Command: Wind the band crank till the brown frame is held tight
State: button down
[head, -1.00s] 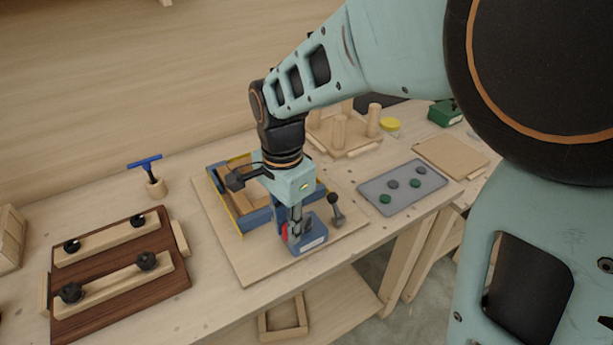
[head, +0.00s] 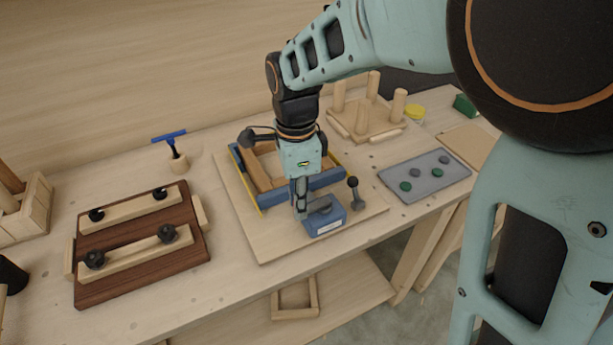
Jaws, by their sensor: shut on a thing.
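The brown frame (head: 258,172) lies on a light board (head: 262,244), inside blue bars with a yellow band around them. My wrist hides part of it. A blue crank housing (head: 327,224) with a white label sits at the board's front edge. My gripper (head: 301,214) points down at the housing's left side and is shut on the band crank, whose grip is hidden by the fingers. A lever with a dark ball knob (head: 353,183) stands upright right of the housing, apart from my gripper. I cannot tell how tightly the band sits on the frame.
A dark board with clamped strips (head: 140,243) lies left, with a blue-handled tool (head: 170,139) behind it. A grey tray with round pieces (head: 428,172) lies right. A pegged wooden stand (head: 366,122) is behind. A small wooden frame (head: 296,299) rests on the lower shelf.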

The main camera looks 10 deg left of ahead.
jog(key=shift+w, duration=0.1)
jog(key=c, duration=1.7)
grip_release()
jog(key=shift+c, duration=0.2)
jog(key=shift+r, duration=0.1)
notch_tip(320, 180, up, 12)
